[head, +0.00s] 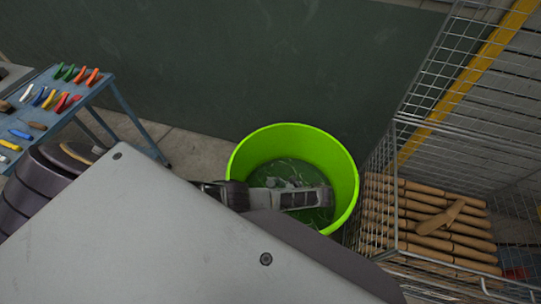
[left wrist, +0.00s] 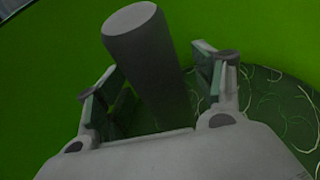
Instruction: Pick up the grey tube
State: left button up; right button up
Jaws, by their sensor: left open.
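The grey tube (left wrist: 145,45) is in the left wrist view, tilted, its round end toward the upper left and its lower part passing between the jaws. My left gripper (left wrist: 158,85) is open, with one finger on each side of the tube; I cannot tell whether either touches it. In the head view my left gripper (head: 298,188) is inside the bright green bucket (head: 347,180). There the tube cannot be told apart clearly from the gripper. My right gripper is not in view.
The bucket wall rises around the gripper, and thin pale strands (left wrist: 285,110) lie on its floor. A wire cage (head: 385,215) with wooden handles (head: 430,240) stands close at right. A blue table (head: 75,108) with coloured tools is at left. A dark wall is behind.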

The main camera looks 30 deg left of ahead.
aim_at(271, 183)
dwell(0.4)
pick_arm(q)
jog(key=c, duration=1.3)
jog(key=shift+r, duration=0.15)
jog(key=shift+r+p, duration=4.65)
jog(key=shift+r, duration=0.2)
